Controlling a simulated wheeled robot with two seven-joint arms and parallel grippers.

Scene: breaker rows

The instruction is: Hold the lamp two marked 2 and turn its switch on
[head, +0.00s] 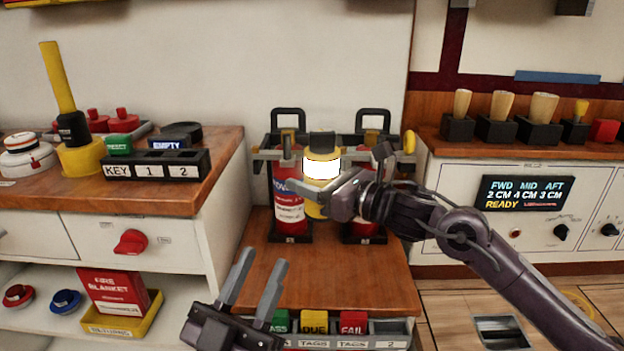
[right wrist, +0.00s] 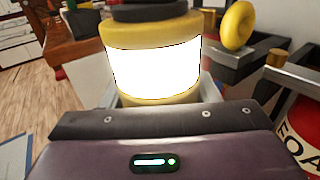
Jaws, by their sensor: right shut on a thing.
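A yellow lamp (head: 322,155) with a black top and a bright white glowing band stands upright in the middle of the head view. It also fills the upper part of the right wrist view (right wrist: 150,58). No number 2 is readable on it, and I cannot make out its switch. My right gripper (head: 325,194) is shut on the lamp's lower part, reaching in from the right. My left gripper (head: 257,288) is open and empty, low in the head view, apart from the lamp and in front of it.
Red extinguishers (head: 289,205) stand in a rack behind the lamp. The wooden ledge (head: 330,275) below is bare. A slotted block (head: 155,165) labelled KEY, 1 and 2 sits on the left counter. Tag bins (head: 315,324) are at the front. A display panel (head: 525,193) is right.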

